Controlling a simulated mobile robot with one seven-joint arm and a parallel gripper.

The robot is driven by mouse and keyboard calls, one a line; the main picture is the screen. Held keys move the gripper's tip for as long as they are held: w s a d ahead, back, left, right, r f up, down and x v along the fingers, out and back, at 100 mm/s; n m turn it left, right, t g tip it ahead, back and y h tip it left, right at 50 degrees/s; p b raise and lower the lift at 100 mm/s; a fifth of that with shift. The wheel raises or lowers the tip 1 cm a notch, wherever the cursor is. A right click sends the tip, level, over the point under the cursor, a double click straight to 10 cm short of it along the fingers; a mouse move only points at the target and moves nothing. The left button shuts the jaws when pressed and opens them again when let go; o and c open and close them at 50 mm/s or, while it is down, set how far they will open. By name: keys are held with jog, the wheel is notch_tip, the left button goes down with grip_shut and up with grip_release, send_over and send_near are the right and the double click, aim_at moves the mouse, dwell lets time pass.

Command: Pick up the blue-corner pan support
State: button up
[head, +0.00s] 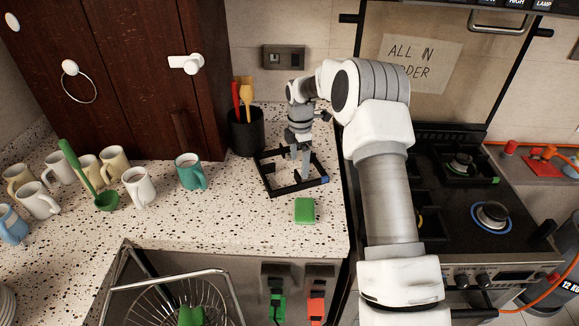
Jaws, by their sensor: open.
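The blue-corner pan support (272,192) is a black square frame lying flat on the speckled counter, with a blue mark at its right corner. My gripper (301,165) points down over the frame, its fingertips within the frame's outline near the far-right part. The gripper is open. I cannot tell whether the fingers touch or straddle a bar, as they are small in this view.
A black utensil holder (246,132) stands just behind and left of the frame. A green sponge (305,211) lies in front. A teal mug (190,172) and several other mugs stand left. The stove (460,222) is right, with a wire rack (170,284) below in front.

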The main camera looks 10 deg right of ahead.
aim_at(298, 173)
jog(key=shift+s+a+f+p, duration=0.1)
jog(key=shift+f+p, duration=0.15)
jog(key=shift+f, duration=1.2)
jog(key=shift+s+a+f+p, duration=0.1)
jog(key=shift+f+p, duration=0.15)
jog(key=shift+f, duration=1.2)
jog(key=shift+w, duration=0.1)
grip_shut()
